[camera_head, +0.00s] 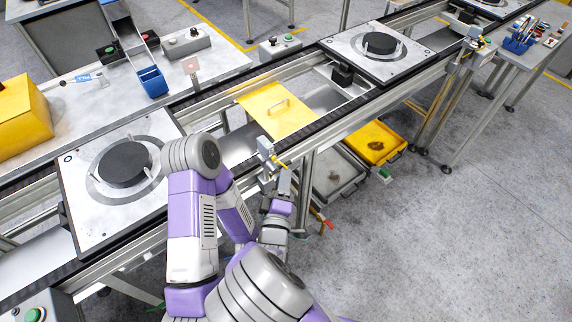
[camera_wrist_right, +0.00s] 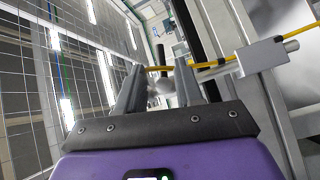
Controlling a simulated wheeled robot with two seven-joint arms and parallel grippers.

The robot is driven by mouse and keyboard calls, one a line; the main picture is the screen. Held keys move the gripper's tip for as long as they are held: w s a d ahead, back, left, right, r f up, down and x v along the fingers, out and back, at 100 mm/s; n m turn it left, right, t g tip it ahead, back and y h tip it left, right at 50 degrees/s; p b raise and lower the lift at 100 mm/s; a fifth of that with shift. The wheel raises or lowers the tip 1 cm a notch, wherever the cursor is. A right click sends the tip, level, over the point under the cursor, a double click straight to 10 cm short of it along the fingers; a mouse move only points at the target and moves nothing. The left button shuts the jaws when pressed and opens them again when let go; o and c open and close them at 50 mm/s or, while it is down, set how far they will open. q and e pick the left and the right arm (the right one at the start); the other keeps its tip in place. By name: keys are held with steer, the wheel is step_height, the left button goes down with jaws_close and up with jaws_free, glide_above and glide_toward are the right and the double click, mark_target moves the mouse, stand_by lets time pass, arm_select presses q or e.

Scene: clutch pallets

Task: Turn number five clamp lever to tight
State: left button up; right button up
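My right gripper (camera_head: 283,182) is beside the front rail of the conveyor in the head view, just below a grey block with a yellow cable (camera_head: 266,148). In the right wrist view my right gripper (camera_wrist_right: 159,68) has its two fingers apart. A dark upright rod (camera_wrist_right: 162,54), possibly a lever handle, shows between the fingertips, with a blurred grey part below it. I cannot tell whether the fingers touch it. No number five is readable, so I cannot confirm which lever this is. My left gripper is not in view.
The grey block (camera_wrist_right: 263,57) and yellow cable (camera_wrist_right: 215,64) lie close to the right finger in the wrist view. Pallets with black discs stand at left (camera_head: 75,205) and at back (camera_head: 340,50). A yellow bin (camera_head: 378,136) sits below the rail. The floor at right is clear.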

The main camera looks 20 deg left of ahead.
mark_target(286, 163)
steer(key=w, duration=0.5)
steer(key=shift+w+a+b, duration=0.3)
steer(key=shift+w+a, duration=0.05)
steer(key=shift+w, duration=0.05)
jaws_close()
